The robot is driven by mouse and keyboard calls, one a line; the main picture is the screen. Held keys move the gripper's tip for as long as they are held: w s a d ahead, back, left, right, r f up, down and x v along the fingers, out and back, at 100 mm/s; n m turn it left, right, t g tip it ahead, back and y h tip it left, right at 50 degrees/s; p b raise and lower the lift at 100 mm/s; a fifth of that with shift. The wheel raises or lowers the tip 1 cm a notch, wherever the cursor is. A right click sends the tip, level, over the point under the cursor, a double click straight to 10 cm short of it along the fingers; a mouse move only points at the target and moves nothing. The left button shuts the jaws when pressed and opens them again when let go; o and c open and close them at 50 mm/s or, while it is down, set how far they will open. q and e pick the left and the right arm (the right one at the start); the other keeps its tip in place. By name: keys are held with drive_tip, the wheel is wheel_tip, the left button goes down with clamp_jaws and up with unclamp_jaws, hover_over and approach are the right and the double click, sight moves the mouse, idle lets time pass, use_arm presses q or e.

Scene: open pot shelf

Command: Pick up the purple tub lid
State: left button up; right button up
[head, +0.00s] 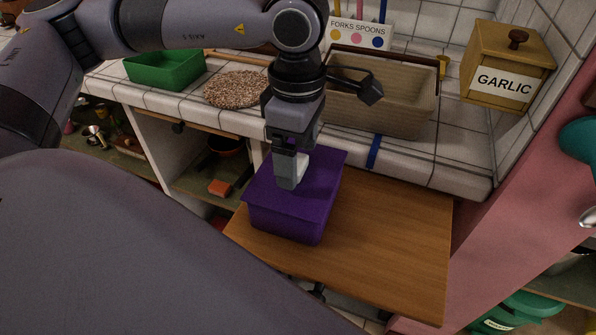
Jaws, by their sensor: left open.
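The purple tub lid (323,167) lies flat on top of the purple tub (285,222), which stands on a wooden board or table (390,240). My left gripper (290,184) points down over the middle of the lid, with its fingertips at or just above the lid's surface. It is open; one grey finger hides most of the other. The gripper covers the middle of the lid, and I cannot tell whether the fingers touch it. My right gripper is not in view.
Behind the wooden surface is a tiled counter with a green bin (165,70), a round speckled mat (235,89), a beige basket (385,105) and a blue strip (374,152). A garlic box (503,78) is at upper right. The wooden surface is clear right of the tub.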

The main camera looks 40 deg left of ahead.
use_arm(q)
drive_tip(key=shift+f, duration=0.35)
drive_tip(key=c, duration=1.2)
drive_tip(key=shift+r, duration=0.15)
